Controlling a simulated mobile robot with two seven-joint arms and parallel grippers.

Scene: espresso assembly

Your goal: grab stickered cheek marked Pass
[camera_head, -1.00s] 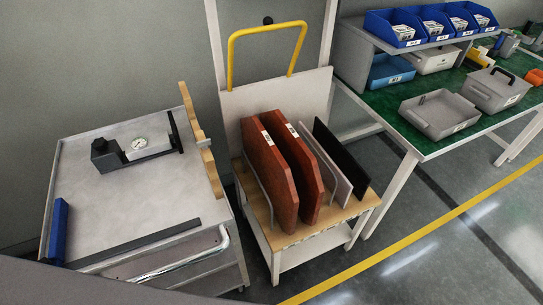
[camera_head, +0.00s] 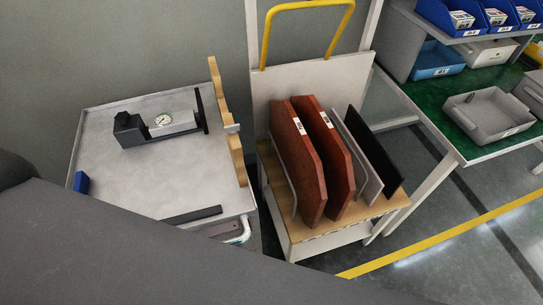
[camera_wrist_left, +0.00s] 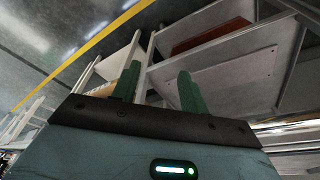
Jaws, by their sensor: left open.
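Two reddish-brown cheeks stand upright side by side in a rack on the wooden-topped cart, the left cheek (camera_head: 294,165) and the right cheek (camera_head: 330,150). Each has a small white sticker on its upper edge, the left sticker (camera_head: 299,126) and the right sticker (camera_head: 327,119). The sticker print is too small to read. My left gripper (camera_wrist_left: 160,88) is open and empty in the left wrist view, with the cart's frame and shelves beyond it. A reddish-brown panel (camera_wrist_left: 212,36) shows there at the top. The right gripper is not in view.
A grey panel (camera_head: 362,160) and a black panel (camera_head: 374,150) stand right of the cheeks. A grey table (camera_head: 150,185) with a gauge fixture (camera_head: 160,122) is at left. A green-topped bench (camera_head: 490,148) with bins is at right. My dark arm covers the lower left.

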